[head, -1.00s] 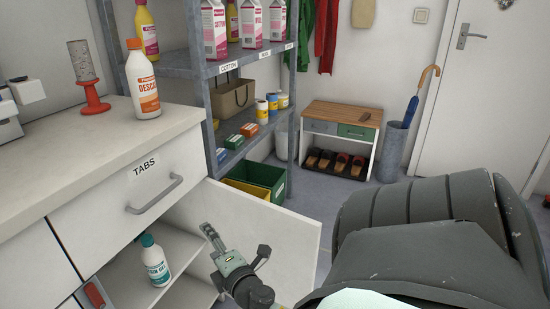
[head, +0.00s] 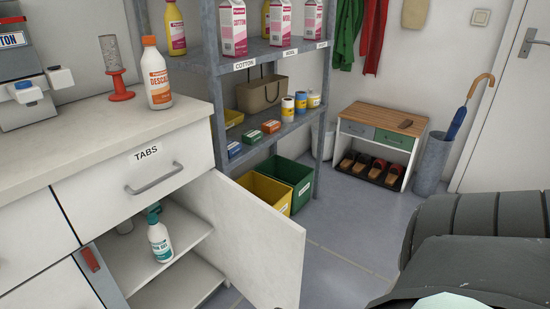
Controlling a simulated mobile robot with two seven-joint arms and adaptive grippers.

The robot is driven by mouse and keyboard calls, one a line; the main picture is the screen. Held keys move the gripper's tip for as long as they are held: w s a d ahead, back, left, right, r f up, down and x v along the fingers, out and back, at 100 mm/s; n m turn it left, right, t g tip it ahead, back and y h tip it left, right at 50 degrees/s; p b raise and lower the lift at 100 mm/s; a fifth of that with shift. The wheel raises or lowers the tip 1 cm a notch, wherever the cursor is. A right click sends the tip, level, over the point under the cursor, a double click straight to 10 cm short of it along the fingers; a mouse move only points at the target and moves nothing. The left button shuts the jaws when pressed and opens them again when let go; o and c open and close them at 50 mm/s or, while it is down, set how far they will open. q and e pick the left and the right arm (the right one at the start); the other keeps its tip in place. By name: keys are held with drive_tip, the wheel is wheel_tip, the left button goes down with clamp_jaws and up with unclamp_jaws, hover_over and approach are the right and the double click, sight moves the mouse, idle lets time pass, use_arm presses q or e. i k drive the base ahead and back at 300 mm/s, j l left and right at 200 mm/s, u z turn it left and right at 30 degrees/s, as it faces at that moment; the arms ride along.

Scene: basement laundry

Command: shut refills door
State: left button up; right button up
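A white cabinet door (head: 262,243) stands open under the drawer labelled TABS (head: 146,185). It swings out to the right and exposes a shelf (head: 188,231) inside. No REFILLS label is readable on it. A white and teal bottle (head: 160,240) stands on the shelf behind the opening. Neither of my grippers shows in the head view, so their distance from the door cannot be seen.
A grey shelf rack (head: 215,95) stands behind the door, with yellow (head: 262,190) and green bins (head: 300,185) at its foot. An orange-labelled bottle (head: 157,75) stands on the counter (head: 110,130).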

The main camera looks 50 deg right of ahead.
sight(262, 249)
drive_tip(key=k+l, duration=0.15)
drive_tip(key=l, duration=0.2)
drive_tip(key=k+l+u, duration=0.1)
drive_tip(key=l, duration=0.25)
drive_tip(key=k+l+u, duration=0.1)
drive_tip(key=k+l, duration=0.1)
drive_tip(key=l, duration=0.2)
drive_tip(key=k+l+u, duration=0.1)
drive_tip(key=l, duration=0.25)
drive_tip(key=k+l, duration=0.1)
drive_tip(key=l, duration=0.2)
drive_tip(key=k+l+u, duration=0.15)
drive_tip(key=l, duration=0.2)
